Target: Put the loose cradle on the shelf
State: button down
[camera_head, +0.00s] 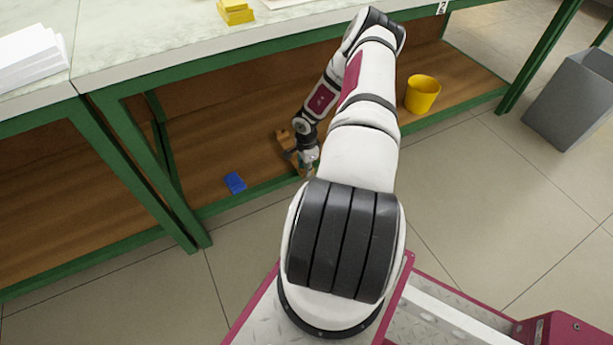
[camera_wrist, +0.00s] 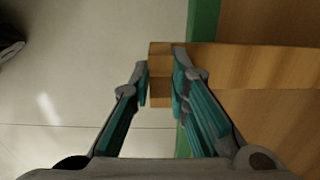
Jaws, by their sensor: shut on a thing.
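The cradle is a light-brown wooden piece (camera_head: 282,139), seen at the front of the lower shelf and partly hidden behind my gripper. In the wrist view the cradle (camera_wrist: 160,93) has one end between my fingers, and its long part runs to the right over the shelf edge. My gripper (camera_head: 307,163) is shut on it; both fingers show in the wrist view (camera_wrist: 160,82). The brown wooden shelf (camera_head: 210,150) has a green front rail. I cannot tell whether the cradle touches the shelf.
A blue block (camera_head: 235,183) lies on the shelf left of my gripper. A yellow bucket (camera_head: 421,94) stands on the shelf at right. The worktop (camera_head: 150,40) is above, with green legs around. A grey bin (camera_head: 573,98) stands on the floor at far right.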

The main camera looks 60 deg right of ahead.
jog(key=shift+s+a+f+b, duration=0.1)
jog(key=shift+f+b, duration=0.7)
jog(key=shift+f, duration=0.9)
jog(key=shift+f, duration=0.15)
jog(key=c, duration=1.5)
grip_release()
jog(key=shift+c, duration=0.2)
notch_tip(320, 180, up, 12)
jog(key=p, duration=0.5)
jog(key=shift+s, duration=0.1)
